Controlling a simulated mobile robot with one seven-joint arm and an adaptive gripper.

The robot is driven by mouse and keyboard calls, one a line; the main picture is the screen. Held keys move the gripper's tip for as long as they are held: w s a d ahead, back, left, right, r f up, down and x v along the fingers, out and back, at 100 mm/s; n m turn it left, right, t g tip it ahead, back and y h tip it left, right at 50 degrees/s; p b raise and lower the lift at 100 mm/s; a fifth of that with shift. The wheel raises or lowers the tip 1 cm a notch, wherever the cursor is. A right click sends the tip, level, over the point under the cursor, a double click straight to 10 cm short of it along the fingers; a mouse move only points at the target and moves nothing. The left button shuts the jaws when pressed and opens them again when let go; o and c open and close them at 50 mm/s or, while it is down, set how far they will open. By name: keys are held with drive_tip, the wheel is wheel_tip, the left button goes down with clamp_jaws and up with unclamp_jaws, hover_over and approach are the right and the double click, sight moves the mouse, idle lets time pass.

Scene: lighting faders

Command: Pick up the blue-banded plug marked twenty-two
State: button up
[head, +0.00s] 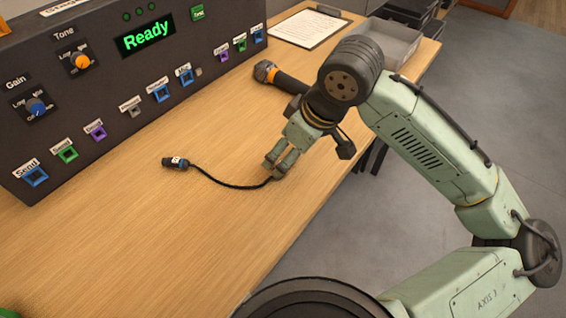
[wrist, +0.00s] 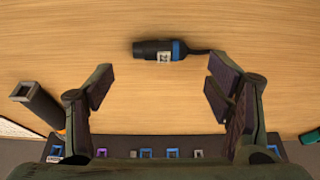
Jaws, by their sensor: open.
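The plug (head: 175,162) lies on its side on the wooden table, in front of the control panel. In the wrist view the plug (wrist: 160,50) is black with a blue band and a white tag that reads 22. A dark cable (head: 228,184) runs from its banded end toward my gripper. My gripper (head: 279,165) is to the right of the plug in the head view, apart from it. In the wrist view my gripper (wrist: 158,88) has its fingers spread and empty, with the plug above the gap between them. The right finger hides part of the cable.
The control panel (head: 90,108) with labelled coloured sockets and knobs stands along the table's back. A dark stick-like tool with an orange ring (head: 272,73) lies behind my gripper.

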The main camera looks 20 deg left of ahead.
drive_tip(key=x, duration=0.3)
drive_tip(key=shift+f, duration=0.25)
drive_tip(key=c, duration=1.3)
drive_tip(key=shift+r, duration=0.2)
